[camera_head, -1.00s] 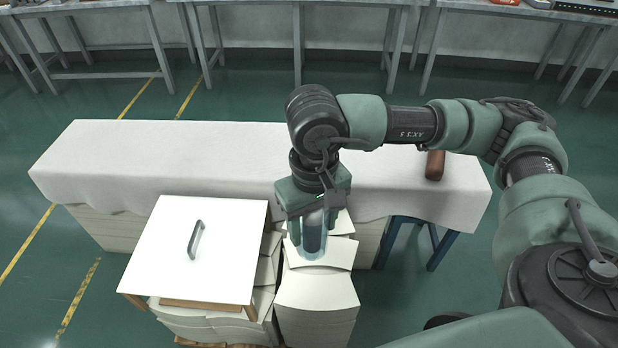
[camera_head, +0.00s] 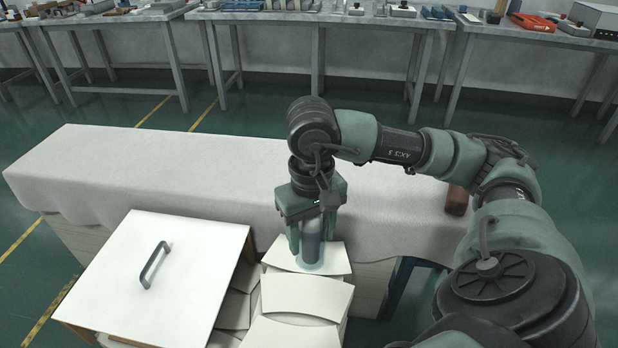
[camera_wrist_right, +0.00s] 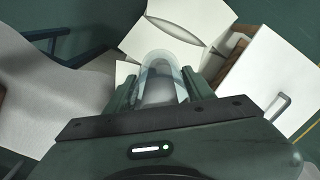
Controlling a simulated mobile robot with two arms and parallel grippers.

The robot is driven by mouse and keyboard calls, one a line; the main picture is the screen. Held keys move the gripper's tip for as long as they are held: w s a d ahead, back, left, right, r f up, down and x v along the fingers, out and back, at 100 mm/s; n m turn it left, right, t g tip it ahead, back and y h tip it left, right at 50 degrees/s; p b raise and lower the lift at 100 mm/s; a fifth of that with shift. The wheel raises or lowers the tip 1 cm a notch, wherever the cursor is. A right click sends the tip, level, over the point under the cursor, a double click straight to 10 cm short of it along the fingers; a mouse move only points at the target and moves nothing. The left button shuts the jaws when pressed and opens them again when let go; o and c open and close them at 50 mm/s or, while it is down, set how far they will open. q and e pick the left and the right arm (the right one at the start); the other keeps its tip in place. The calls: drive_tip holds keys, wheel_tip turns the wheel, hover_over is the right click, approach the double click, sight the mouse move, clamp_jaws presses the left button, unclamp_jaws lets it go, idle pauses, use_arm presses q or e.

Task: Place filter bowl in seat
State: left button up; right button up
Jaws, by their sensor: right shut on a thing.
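My right gripper (camera_head: 308,232) points down over the stacked white boards in the head view. It is shut on a clear, bluish filter bowl (camera_head: 311,251), whose rounded lower end hangs at about the level of the fingertips. In the right wrist view the bowl (camera_wrist_right: 161,78) shows as a transparent dome between the two fingers. It appears above the white boards; I cannot tell whether it touches them. I cannot make out a seat in either view. My left gripper is not in view.
A long table with a white cloth (camera_head: 150,165) stands behind the gripper. A white panel with a grey handle (camera_head: 155,265) lies left of the stacked white boards (camera_head: 305,295). A brown block (camera_head: 457,200) lies at the cloth's right end. Workbenches line the wall.

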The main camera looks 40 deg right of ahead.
wheel_tip(320, 180, down, 15)
drive_tip(key=shift+f+b, duration=0.15)
drive_tip(key=shift+b, duration=0.85)
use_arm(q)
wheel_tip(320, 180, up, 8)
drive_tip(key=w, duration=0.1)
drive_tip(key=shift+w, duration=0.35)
use_arm(e)
drive_tip(key=shift+f, duration=0.1)
drive_tip(key=o, duration=1.6)
drive_tip(key=shift+c, duration=0.2)
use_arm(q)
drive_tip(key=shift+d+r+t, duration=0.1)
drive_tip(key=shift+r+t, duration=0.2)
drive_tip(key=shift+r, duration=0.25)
